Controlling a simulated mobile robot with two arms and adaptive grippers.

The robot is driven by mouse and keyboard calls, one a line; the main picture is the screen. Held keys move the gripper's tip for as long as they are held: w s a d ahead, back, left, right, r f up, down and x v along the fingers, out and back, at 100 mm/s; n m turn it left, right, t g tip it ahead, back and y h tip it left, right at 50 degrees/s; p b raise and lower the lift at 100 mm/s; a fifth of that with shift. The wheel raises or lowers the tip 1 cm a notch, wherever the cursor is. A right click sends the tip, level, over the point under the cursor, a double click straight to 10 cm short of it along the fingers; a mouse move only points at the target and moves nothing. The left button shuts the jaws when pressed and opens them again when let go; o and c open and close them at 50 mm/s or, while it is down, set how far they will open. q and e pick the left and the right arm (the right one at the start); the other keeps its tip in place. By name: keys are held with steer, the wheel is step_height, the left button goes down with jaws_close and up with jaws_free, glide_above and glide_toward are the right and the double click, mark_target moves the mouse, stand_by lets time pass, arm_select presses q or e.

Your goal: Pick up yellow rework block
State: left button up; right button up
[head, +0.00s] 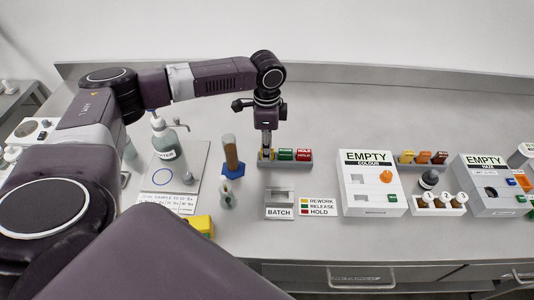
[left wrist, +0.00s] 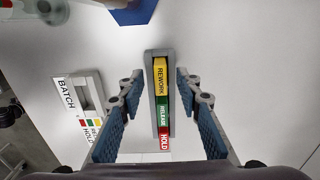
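The yellow rework block (left wrist: 160,76) lies at one end of a narrow grey rack (left wrist: 152,100), in line with the green release block (left wrist: 163,113) and the red hold block (left wrist: 165,139). My left gripper (left wrist: 158,84) is open and empty, pointing down over the rack with one finger on each side of it. In the head view my left gripper (head: 267,146) hangs over the left end of the rack and mostly hides the yellow block. I cannot tell its exact height above the block. My right gripper is not in view.
A grey BATCH holder (head: 279,204) and a colour legend card (head: 318,207) lie in front of the rack. A brown-filled tube in a blue stand (head: 231,158) is to the left. The white EMPTY COLOUR box (head: 371,184) is to the right.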

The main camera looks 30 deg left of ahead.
arm_select(q)
jaws_close()
steer(key=shift+r, duration=0.1)
